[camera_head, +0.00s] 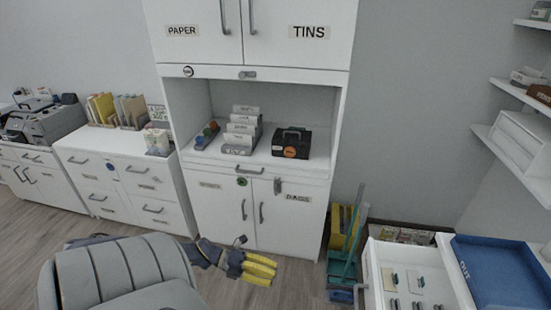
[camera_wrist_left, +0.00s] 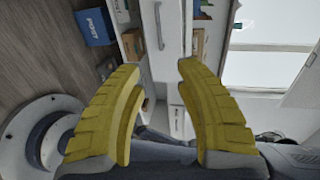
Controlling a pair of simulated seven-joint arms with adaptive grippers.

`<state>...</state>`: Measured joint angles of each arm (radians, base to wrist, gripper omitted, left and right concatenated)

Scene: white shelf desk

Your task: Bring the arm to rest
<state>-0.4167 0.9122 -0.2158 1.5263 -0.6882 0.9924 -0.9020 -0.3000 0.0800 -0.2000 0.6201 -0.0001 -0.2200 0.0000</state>
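My left gripper (camera_head: 260,268) has yellow fingers and hangs in front of the white shelf desk, low in the head view, beside the grey chair. In the left wrist view (camera_wrist_left: 160,72) its two fingers stand apart with nothing held between them, so it is open and empty. The white shelf desk (camera_head: 255,172) stands behind it, with its lower doors closed. My right gripper shows in neither view.
A grey padded chair (camera_head: 120,272) fills the lower left. A dark box (camera_head: 291,143) and a card rack (camera_head: 242,132) sit in the desk's niche. Cleaning tools (camera_head: 345,245) and an open drawer (camera_head: 409,280) lie to the right. A blue tray (camera_head: 500,272) is further right.

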